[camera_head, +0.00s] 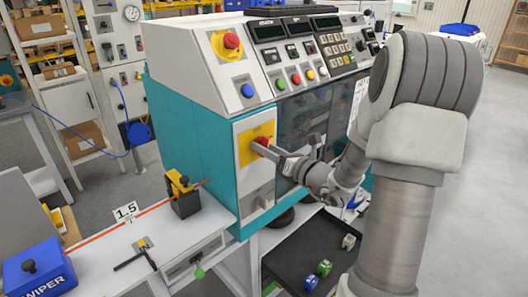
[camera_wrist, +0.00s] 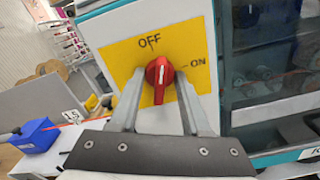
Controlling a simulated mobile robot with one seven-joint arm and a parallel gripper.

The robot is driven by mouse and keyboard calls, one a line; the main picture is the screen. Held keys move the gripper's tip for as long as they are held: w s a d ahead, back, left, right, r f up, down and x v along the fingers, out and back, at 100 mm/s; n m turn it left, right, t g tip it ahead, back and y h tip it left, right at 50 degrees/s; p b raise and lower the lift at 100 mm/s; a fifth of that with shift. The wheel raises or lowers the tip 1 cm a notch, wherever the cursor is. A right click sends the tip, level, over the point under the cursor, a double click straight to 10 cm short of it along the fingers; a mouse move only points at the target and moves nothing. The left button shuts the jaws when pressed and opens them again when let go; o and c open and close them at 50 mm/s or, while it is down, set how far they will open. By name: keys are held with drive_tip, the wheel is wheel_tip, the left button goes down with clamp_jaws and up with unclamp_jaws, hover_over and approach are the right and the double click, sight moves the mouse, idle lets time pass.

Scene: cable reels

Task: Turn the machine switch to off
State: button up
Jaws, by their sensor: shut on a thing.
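The machine switch is a red rotary knob (camera_wrist: 159,75) on a yellow plate (camera_wrist: 118,58) marked OFF and ON. In the wrist view its handle stands nearly upright, its upper end much nearer to OFF than to ON and slightly to the right of the OFF mark. My gripper (camera_wrist: 160,88) has a finger on each side of the knob and is shut on it. In the head view the knob (camera_head: 261,144) sits on the front panel of the teal and white machine (camera_head: 190,130), partly hidden by my gripper (camera_head: 264,150).
A white bench (camera_head: 110,262) with a blue box (camera_head: 38,270) and a black and yellow device (camera_head: 183,195) stands left of the machine. A dark tray (camera_head: 300,250) with several small spools lies below my arm. A red emergency button (camera_head: 231,41) tops the panel.

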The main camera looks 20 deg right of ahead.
drive_tip(key=shift+f+n+b, duration=0.15)
drive_tip(key=shift+n+b, duration=1.65)
drive_tip(key=shift+b, duration=0.3)
drive_tip(key=o, duration=0.9)
drive_tip(key=shift+o, duration=0.2)
drive_tip(key=v, duration=0.8)
drive_tip(key=shift+p, duration=0.35)
